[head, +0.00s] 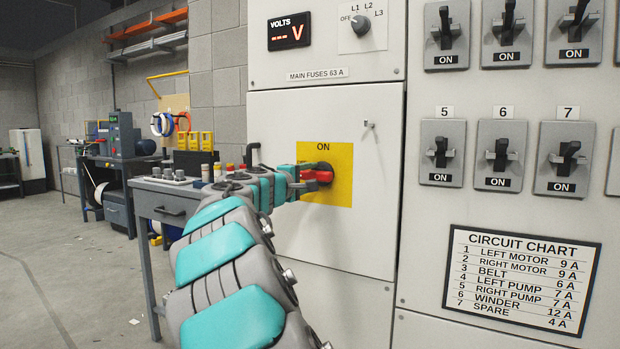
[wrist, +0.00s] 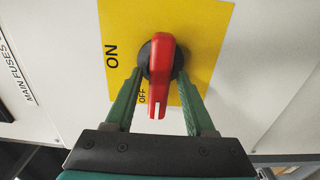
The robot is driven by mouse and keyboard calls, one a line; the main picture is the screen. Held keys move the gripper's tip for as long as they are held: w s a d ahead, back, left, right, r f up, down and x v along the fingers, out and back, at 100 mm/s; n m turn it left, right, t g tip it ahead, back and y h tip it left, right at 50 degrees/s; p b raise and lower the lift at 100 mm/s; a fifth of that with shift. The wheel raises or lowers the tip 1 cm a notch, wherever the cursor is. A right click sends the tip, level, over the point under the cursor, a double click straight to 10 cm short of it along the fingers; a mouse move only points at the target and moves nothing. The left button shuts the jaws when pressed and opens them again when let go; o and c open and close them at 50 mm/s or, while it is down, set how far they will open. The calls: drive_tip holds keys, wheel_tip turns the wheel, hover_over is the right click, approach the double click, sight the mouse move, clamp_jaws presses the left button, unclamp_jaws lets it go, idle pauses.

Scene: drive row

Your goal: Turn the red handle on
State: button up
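The red handle (wrist: 161,70) sits on a round black hub on a yellow plate (head: 337,160). In the head view, the handle (head: 318,175) points left from the hub, lying level. Its white-marked tip lies beside the OFF label in the wrist view; the ON label is at the plate's top in the head view. My gripper (wrist: 160,74) is open, one green finger on each side of the handle, with small gaps visible between fingers and handle. In the head view my gripper (head: 300,182) reaches the handle from the left and partly hides it.
The plate is on a pale cabinet door with a small latch (head: 369,125). Above, the volts display (head: 289,31) shows dashes beside a selector knob (head: 361,24). Several breaker switches and a circuit chart (head: 522,280) are at right.

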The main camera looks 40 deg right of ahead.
clamp_jaws()
idle(1.2)
